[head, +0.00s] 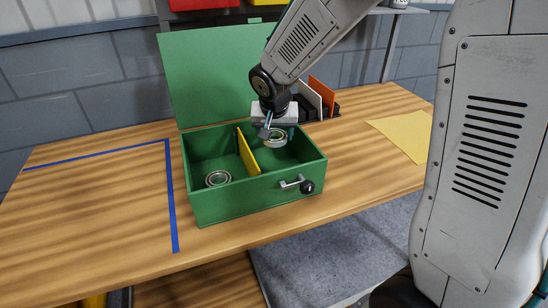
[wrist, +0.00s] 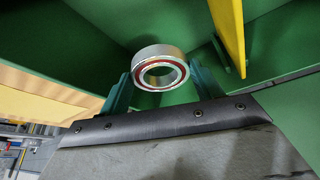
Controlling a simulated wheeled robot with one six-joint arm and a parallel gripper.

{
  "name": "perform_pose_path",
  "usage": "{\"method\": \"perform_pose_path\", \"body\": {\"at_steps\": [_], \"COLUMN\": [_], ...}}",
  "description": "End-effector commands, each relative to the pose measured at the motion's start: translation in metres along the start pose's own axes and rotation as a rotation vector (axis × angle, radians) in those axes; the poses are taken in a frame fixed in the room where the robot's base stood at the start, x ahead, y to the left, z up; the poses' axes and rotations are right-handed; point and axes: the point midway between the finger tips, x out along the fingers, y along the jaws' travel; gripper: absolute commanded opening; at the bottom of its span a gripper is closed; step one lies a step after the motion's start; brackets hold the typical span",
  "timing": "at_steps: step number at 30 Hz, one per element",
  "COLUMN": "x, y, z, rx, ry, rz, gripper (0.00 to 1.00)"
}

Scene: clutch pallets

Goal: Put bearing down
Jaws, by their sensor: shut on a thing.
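A bearing (head: 275,139), a silver ring with a reddish-brown inner band, is held by my gripper (head: 278,131) over the right compartment of an open green box (head: 255,198). In the wrist view the bearing (wrist: 160,69) sits between the two teal fingers of my gripper (wrist: 160,85), which are shut on it. A yellow divider (head: 248,152) splits the box and also shows in the wrist view (wrist: 229,30). A second bearing (head: 218,178) lies flat on the floor of the left compartment. I cannot tell how far the held bearing is above the floor.
The green lid (head: 215,75) stands open at the back. A latch with a black knob (head: 306,186) sticks out of the box front. Behind the box is a rack with an orange panel (head: 322,91). Blue tape (head: 171,200) marks clear table at left; a yellow sheet (head: 403,132) lies right.

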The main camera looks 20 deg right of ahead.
Motion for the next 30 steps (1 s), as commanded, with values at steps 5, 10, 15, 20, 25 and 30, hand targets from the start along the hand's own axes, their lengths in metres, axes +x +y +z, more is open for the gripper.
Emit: {"method": "perform_pose_path", "body": {"at_steps": [5,10,15,20,25,30], "x": [0.030,0.045,0.067,0.073,0.073,0.075], "y": [0.001,0.002,0.002,0.001,0.001,0.001], "z": [0.012,0.018,0.027,0.029,0.029,0.031], "rx": [0.000,0.002,0.000,0.002,0.002,0.003], "ry": [-0.003,-0.001,-0.001,0.000,0.001,0.000], "rz": [0.001,0.002,0.002,0.000,0.000,0.000], "gripper": [0.28,0.28,0.28,0.28,0.28,0.76]}}
